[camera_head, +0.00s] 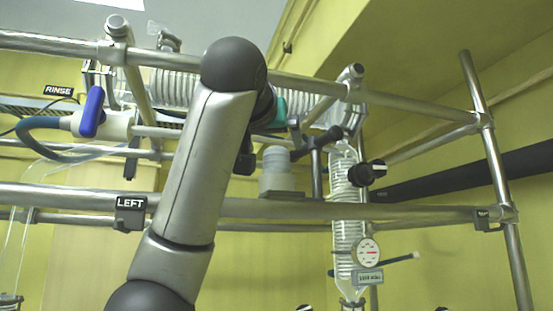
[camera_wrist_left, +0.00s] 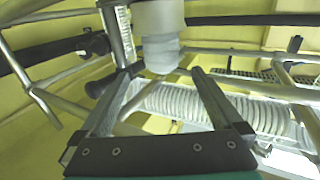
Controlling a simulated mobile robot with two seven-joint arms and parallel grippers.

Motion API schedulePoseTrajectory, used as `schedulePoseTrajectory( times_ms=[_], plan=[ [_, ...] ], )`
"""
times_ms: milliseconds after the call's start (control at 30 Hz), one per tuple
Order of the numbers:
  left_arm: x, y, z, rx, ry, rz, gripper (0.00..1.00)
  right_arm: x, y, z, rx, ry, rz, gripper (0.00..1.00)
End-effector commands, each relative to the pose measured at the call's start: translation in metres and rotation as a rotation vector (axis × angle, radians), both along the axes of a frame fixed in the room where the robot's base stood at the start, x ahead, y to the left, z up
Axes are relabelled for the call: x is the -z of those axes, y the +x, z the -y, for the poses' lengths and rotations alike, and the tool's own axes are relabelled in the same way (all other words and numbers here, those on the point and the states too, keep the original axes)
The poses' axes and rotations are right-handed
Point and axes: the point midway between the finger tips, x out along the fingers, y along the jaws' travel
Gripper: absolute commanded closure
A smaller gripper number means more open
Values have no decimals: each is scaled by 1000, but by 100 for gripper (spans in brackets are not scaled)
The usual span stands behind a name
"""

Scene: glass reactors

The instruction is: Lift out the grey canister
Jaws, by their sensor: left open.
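The grey canister (camera_head: 277,172) is pale, with a wide lower body and a narrower stepped top. In the head view it stands upright just behind the front rail, right of my left arm. My left gripper (camera_head: 248,160) is mostly hidden behind that arm, close to the canister's left side. In the left wrist view the canister (camera_wrist_left: 160,38) appears inverted, its narrow end near the gap between the two fingertips of my left gripper (camera_wrist_left: 162,73). The fingers are apart and nothing is clamped between them. I cannot tell whether they touch the canister. My right gripper is not in view.
Metal rails (camera_head: 400,209) frame the space in front and above. A glass coil column (camera_head: 348,235) with a gauge (camera_head: 367,251) stands to the right, beside a black knob (camera_head: 367,173). A blue-handled valve (camera_head: 91,111) is at left. A horizontal glass coil (camera_head: 178,88) lies behind my arm.

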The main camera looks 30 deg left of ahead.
Motion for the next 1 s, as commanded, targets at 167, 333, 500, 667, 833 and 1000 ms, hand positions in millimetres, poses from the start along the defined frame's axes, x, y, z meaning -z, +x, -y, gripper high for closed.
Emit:
schedulePoseTrajectory(
  times_ms=[167, 333, 500, 667, 833, 1000],
  plan=[
    [-1, 18, -7, 0, -1, -1, 0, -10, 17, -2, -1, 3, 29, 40],
    [-1, 28, -13, -1, 0, -3, 0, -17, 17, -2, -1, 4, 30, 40],
    [-3, 46, -25, -2, -1, -3, 0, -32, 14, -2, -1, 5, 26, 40],
    [-2, 63, -30, 0, -1, -2, 0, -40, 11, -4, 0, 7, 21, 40],
    [0, 67, -32, 1, -1, 0, 0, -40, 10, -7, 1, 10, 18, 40],
    [0, 66, -31, 1, -1, 0, 5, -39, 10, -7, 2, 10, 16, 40]
  ],
)
